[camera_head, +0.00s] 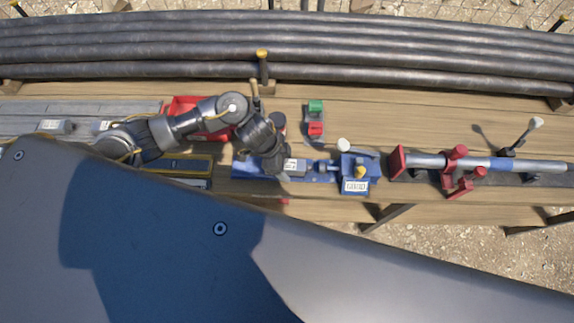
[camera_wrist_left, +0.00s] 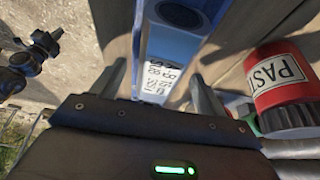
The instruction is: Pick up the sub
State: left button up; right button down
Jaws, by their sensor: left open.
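A short grey cylinder with a white label (camera_head: 295,165), likely the sub, lies on a blue bench fixture (camera_head: 325,178) in the head view. My left gripper (camera_head: 281,172) is over the fixture's left part, at the cylinder's left end, and the arm hides part of it. In the left wrist view my left gripper (camera_wrist_left: 160,88) is open, one finger on each side of a pale, labelled surface (camera_wrist_left: 158,72). I cannot tell whether the fingers touch it. My right gripper is not in view.
A red tray (camera_head: 183,104) stands behind the arm. A red container (camera_wrist_left: 280,85) with a black cap is close right of the fingers. Red clamps on a long pipe (camera_head: 530,165) are farther right. Dark pipes (camera_head: 400,68) line the back.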

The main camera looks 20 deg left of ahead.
pick_arm(q)
jog(key=shift+c, duration=0.3)
jog(key=c, duration=1.2)
jog(key=shift+r, duration=0.1)
